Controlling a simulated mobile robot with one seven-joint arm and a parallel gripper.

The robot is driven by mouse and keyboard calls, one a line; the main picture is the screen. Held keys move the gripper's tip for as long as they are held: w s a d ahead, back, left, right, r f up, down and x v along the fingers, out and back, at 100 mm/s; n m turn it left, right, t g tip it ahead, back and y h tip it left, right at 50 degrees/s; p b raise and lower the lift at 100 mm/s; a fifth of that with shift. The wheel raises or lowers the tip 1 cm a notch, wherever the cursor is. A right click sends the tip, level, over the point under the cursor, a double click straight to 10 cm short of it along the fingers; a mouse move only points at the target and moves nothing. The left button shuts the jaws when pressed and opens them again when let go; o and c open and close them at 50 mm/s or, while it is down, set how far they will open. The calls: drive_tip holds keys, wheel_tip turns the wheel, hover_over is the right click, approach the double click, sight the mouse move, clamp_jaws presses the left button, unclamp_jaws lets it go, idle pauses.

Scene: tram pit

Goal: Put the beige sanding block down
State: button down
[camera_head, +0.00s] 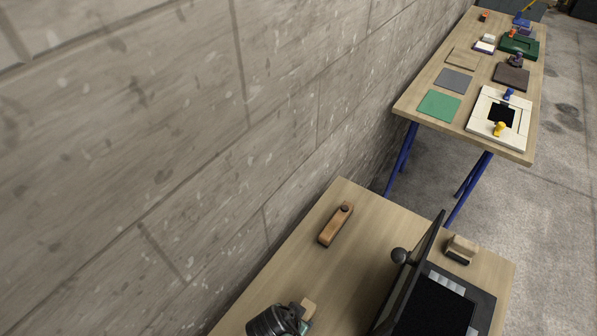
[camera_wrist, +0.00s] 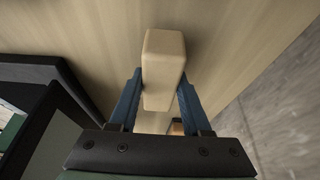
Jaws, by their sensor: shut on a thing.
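The beige sanding block (camera_wrist: 163,55) is a pale block with rounded edges, held between the two blue fingers of my gripper (camera_wrist: 155,100) in the wrist view. The fingers press on its two sides and its far end sticks out past them. The wooden tabletop (camera_wrist: 215,35) lies behind it; I cannot tell whether the block touches it. In the head view, my gripper (camera_head: 303,324) is at the bottom edge, mostly hidden by the dark wrist, with the pale block (camera_head: 309,307) showing beside it over the near table (camera_head: 370,230).
On the near table are a wooden tool with a dark knob (camera_head: 336,224), an upright dark panel (camera_head: 425,262), a dark-framed tray (camera_head: 445,300) and another beige block with a dark base (camera_head: 461,248). A concrete wall (camera_head: 150,150) runs along the left. A second table (camera_head: 430,90) stands beyond.

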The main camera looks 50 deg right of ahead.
drive_tip(key=shift+f, duration=0.95)
drive_tip(key=shift+f, duration=0.1)
drive_tip(key=shift+c, duration=1.8)
unclamp_jaws()
drive_tip(key=v, duration=1.1)
drive_tip(key=shift+w, duration=0.1)
drive_tip(key=shift+a+r, duration=0.25)
drive_tip(key=shift+r, duration=0.35)
